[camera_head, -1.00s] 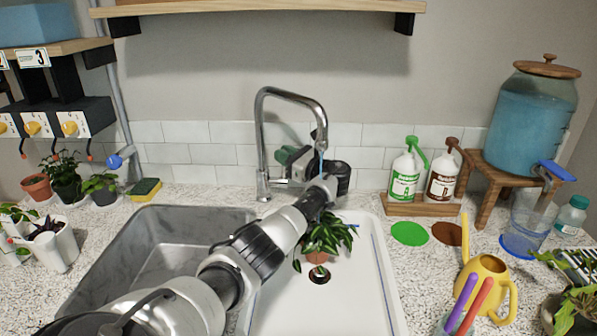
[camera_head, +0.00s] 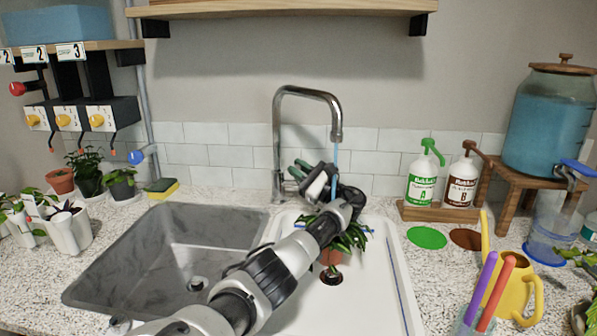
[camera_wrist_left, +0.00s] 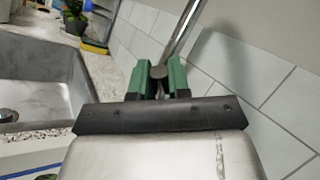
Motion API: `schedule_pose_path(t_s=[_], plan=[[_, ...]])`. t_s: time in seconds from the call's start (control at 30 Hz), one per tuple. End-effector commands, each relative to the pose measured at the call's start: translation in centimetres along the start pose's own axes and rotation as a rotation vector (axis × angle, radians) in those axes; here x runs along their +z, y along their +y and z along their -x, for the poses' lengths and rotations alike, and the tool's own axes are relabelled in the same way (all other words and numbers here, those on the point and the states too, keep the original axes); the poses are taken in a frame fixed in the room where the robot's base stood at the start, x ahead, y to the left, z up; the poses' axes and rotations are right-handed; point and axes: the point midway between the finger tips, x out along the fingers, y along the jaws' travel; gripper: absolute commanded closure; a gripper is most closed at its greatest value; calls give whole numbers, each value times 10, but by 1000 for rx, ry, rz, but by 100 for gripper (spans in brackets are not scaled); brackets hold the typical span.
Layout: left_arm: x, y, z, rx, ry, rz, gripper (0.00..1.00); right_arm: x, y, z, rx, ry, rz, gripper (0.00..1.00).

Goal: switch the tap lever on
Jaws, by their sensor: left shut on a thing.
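The chrome tap (camera_head: 277,140) stands behind the sinks, and a blue stream of water runs from its spout. My left gripper (camera_head: 300,167) is at the tap's side, low by its base. In the left wrist view the green fingers (camera_wrist_left: 158,80) are shut on the round grey end of the tap lever (camera_wrist_left: 158,72), with the tap's pipe (camera_wrist_left: 184,30) just beyond. Most of the lever is hidden by the fingers in the head view. My right gripper is not in view.
A potted plant (camera_head: 331,257) stands in the white basin (camera_head: 385,285) under the spout, partly behind my arm. The steel sink (camera_head: 150,255) at left is empty. Two pump bottles (camera_head: 422,185) and a yellow watering can (camera_head: 515,290) are at right.

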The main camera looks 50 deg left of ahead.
Motion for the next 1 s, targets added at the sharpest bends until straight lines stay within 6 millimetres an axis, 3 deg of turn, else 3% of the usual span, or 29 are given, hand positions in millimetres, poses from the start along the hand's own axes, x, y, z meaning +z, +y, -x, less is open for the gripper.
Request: schedule_pose_path(t_s=[0.33, 0.37, 0.5, 0.8, 1.0], plan=[[-1, 2, 2, 0, -5, 4, 100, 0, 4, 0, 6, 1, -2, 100], [-1, 2, 2, 0, -5, 4, 78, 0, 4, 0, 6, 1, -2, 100], [-1, 1, 2, 0, -4, 3, 57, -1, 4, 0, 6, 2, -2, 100], [0, 1, 3, 0, -3, 3, 57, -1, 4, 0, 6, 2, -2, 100], [-1, 0, 29, -3, -1, 3, 57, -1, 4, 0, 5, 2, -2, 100]])
